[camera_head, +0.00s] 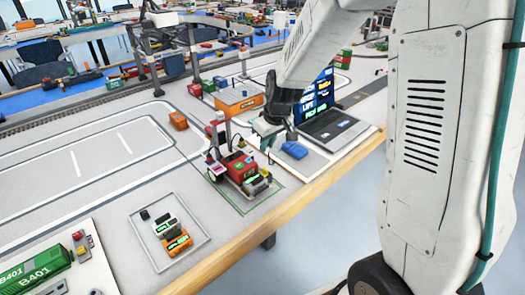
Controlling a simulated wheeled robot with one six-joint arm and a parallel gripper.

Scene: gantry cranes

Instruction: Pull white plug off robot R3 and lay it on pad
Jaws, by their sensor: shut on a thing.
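A small red wheeled robot (237,166) with a red mast and green-lit labels stands in a green outlined square near the table's front edge. I cannot read whether it is marked R3. My gripper (264,140) is just behind and to its right, pointing down and shut on a small white piece (254,141), apparently the plug. The plug is mostly hidden, and I cannot tell whether it still touches the robot. A pale, thinly outlined pad (192,212) lies to the front left, bearing white, orange and black items. I cannot tell whether this is the task's pad.
A blue object (294,150) lies on a grey surface right of my gripper, beside a laptop-like device (334,128). An orange box (238,100) stands behind. A green container marked B401 (36,272) is at the lower left. The table's wooden edge (285,204) runs in front.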

